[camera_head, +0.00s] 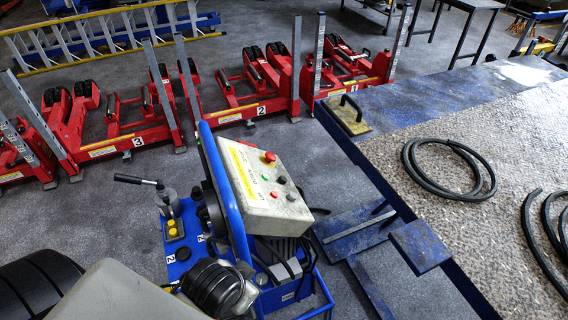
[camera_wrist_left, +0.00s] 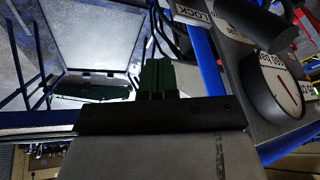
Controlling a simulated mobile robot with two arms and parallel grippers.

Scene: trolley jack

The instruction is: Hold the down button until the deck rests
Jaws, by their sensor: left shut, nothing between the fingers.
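The control box (camera_head: 246,181) is a worn pale panel tilted on a blue frame. My right gripper is not in view.
Several red numbered lift units (camera_head: 129,143) stand behind the control box. Black hose (camera_head: 442,168) lies coiled on the deck. Grey floor (camera_head: 310,150) is open between the lifts and the deck.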

